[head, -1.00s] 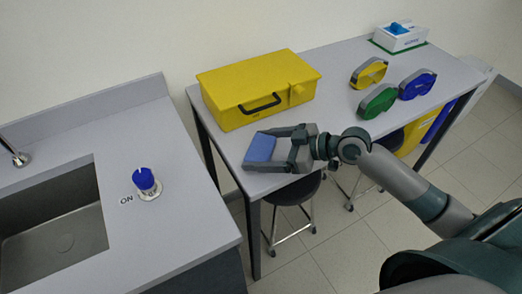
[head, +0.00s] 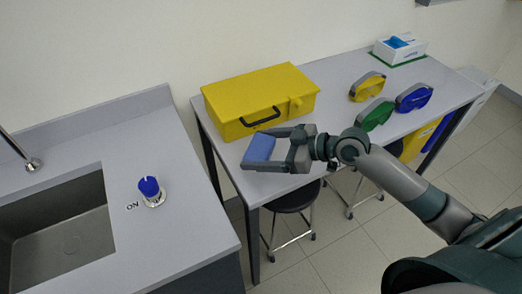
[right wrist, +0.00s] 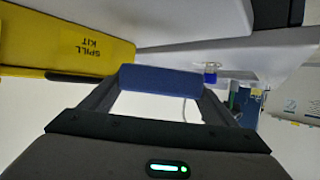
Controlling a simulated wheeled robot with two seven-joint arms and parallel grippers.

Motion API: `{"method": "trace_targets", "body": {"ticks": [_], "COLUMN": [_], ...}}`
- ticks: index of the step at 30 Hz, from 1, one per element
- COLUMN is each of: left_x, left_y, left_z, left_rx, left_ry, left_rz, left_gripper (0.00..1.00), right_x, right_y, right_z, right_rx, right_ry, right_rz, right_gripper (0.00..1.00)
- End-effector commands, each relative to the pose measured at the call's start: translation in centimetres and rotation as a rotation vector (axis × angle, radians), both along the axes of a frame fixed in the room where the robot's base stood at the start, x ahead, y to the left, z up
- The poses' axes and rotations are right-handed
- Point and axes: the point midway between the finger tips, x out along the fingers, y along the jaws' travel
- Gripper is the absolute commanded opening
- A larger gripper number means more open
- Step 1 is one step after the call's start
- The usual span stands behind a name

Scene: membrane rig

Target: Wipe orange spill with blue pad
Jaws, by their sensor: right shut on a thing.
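The blue pad (head: 259,148) is held by my right gripper (head: 272,150) at the left front corner of the grey table (head: 345,62). In the right wrist view the pad (right wrist: 160,80) spans between the two fingers, with its sides gripped. From the head view I cannot tell whether the pad touches the table top or hangs just above it. No orange spill shows in any view; the pad and gripper hide part of the table corner. My left gripper is not in view.
A yellow spill kit case (head: 260,100) stands behind the pad. Yellow (head: 367,87), green (head: 375,115) and blue goggles (head: 413,98) and a tissue-like box (head: 400,49) lie further right. A sink counter (head: 185,240) with a blue knob (head: 149,187) stands left, across a gap.

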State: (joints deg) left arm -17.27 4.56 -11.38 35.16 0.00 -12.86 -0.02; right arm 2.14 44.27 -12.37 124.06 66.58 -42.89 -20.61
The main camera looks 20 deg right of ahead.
Motion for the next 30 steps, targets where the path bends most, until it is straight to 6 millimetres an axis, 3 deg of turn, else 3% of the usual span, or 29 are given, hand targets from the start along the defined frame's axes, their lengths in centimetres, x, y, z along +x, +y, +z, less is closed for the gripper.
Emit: {"method": "trace_targets", "body": {"ticks": [1, 7, 30], "left_x": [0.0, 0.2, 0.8], "left_y": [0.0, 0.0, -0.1], "left_z": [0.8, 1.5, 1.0], "left_rx": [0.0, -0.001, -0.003], "left_ry": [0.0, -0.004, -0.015], "left_rz": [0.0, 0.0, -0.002], "left_gripper": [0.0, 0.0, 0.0], "right_x": [0.1, 0.4, -0.3], "right_y": [0.0, 0.0, 0.6], "right_z": [0.9, 1.7, 2.4], "right_rx": [-0.001, 0.001, 0.009], "right_ry": [-0.001, 0.001, 0.002], "right_rz": [-0.001, -0.005, 0.018], "right_gripper": [0.57, 0.57, 0.57]}}
